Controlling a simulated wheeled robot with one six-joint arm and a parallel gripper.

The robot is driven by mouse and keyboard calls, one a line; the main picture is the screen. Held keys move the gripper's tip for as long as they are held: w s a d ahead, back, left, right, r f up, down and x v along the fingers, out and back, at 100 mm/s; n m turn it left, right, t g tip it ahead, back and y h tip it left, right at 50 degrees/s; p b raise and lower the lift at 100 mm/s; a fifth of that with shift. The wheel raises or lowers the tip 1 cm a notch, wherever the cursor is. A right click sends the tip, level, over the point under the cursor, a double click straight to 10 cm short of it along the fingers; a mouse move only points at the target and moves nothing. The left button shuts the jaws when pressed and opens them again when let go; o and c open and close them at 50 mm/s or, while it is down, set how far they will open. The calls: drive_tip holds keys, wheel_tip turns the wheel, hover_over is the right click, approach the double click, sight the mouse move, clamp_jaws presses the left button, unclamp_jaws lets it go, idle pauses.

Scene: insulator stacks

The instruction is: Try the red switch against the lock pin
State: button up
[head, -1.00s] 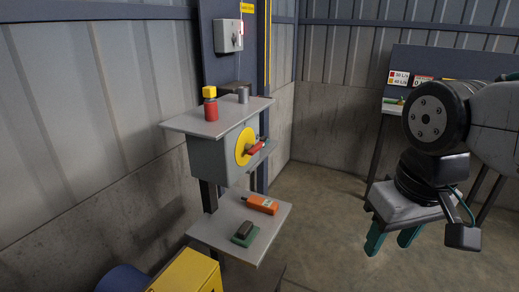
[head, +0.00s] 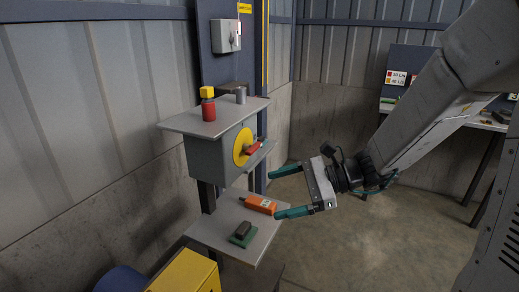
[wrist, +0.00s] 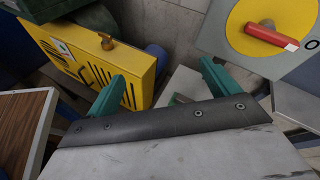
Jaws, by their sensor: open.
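The red switch (head: 253,146) is a bar handle on a round yellow plate (head: 240,152), on the front of a grey box (head: 207,163) under a shelf. In the wrist view the red switch (wrist: 268,37) lies slanted across the yellow plate (wrist: 247,17), its pale end toward a letter "O". I cannot make out the lock pin for certain in either view. My gripper (head: 275,195) is open and empty, its teal fingers pointing left, below and to the right of the switch in the head view. In the wrist view my gripper (wrist: 162,75) touches nothing visible.
A lower shelf (head: 215,228) holds an orange handheld device (head: 260,204) and a dark block on a green base (head: 243,232). The top shelf (head: 180,123) holds a red can with yellow cap (head: 208,105) and a grey cylinder (head: 241,95). A yellow case (head: 188,273) stands low at front.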

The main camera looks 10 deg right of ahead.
sight(257, 148)
drive_tip(key=w+d+r+m+t, duration=0.2)
drive_tip(key=w+m+t, duration=0.2)
drive_tip(key=w+m, duration=0.1)
drive_tip(key=w+d+r+m+t, duration=0.2)
drive_tip(key=w+m+t, duration=0.2)
drive_tip(key=w, duration=0.1)
drive_tip(key=x, duration=0.8)
drive_tip(key=shift+s+a+f, duration=0.1)
drive_tip(key=shift+s+a, duration=0.05)
drive_tip(key=shift+s, duration=0.05)
